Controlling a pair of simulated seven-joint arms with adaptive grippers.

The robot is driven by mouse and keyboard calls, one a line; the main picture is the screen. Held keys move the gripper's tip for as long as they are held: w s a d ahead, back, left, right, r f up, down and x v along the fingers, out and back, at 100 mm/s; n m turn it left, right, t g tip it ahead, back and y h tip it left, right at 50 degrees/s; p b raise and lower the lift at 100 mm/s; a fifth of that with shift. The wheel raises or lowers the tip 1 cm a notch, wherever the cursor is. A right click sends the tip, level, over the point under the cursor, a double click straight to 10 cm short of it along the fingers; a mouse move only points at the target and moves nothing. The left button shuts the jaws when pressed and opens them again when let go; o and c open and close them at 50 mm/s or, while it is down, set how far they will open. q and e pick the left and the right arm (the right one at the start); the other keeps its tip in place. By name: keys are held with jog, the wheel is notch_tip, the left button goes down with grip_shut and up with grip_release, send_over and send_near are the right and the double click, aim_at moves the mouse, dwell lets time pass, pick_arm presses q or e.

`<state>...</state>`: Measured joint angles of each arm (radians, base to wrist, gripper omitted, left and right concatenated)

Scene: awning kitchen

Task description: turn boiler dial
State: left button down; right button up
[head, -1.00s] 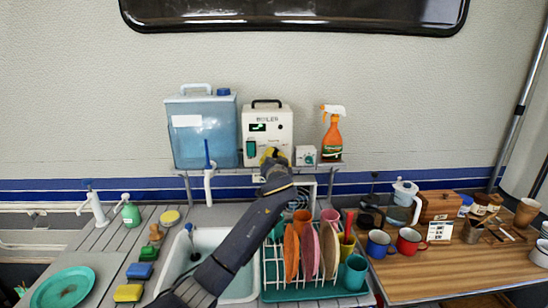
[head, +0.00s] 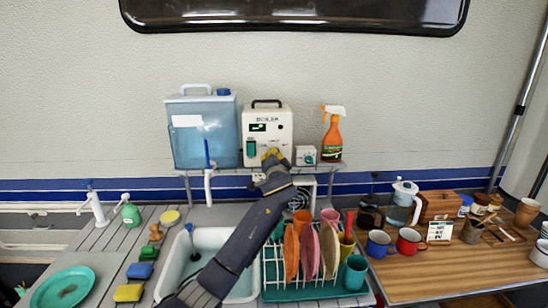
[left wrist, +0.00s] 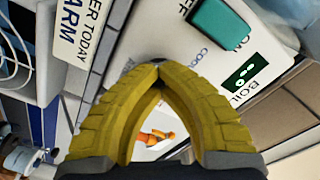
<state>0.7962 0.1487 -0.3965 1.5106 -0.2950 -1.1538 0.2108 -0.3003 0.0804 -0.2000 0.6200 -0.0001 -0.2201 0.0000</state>
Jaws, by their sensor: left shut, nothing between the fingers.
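The white boiler (head: 281,121) stands on the wall shelf, with a dark display, a green switch and a black top handle. My left gripper (head: 270,154) is at the lower front of the boiler. In the left wrist view its yellow fingers (left wrist: 158,72) meet at their tips in front of the white boiler panel (left wrist: 165,35). A teal switch (left wrist: 222,28) marked ON and OFF lies just beyond them, beside a BOIL label. The fingers hide part of the panel, and I cannot make out the dial. I cannot tell if the tips touch the panel. My right gripper is not in view.
A blue water tank (head: 203,133) stands left of the boiler. A small white box with a knob (head: 306,155) and an orange spray bottle (head: 333,135) stand to its right. Below are the sink (head: 240,288) and a dish rack (head: 300,295) with plates and cups.

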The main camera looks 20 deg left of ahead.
pick_arm(q)
jog(key=shift+r+m, duration=0.1)
jog(key=shift+m, duration=3.5)
jog(key=c, duration=0.9)
grip_release()
jog(key=shift+s, duration=0.1)
jog(key=v, duration=1.1)
jog(key=shift+s+d, duration=0.15)
jog(key=shift+s, duration=0.25)
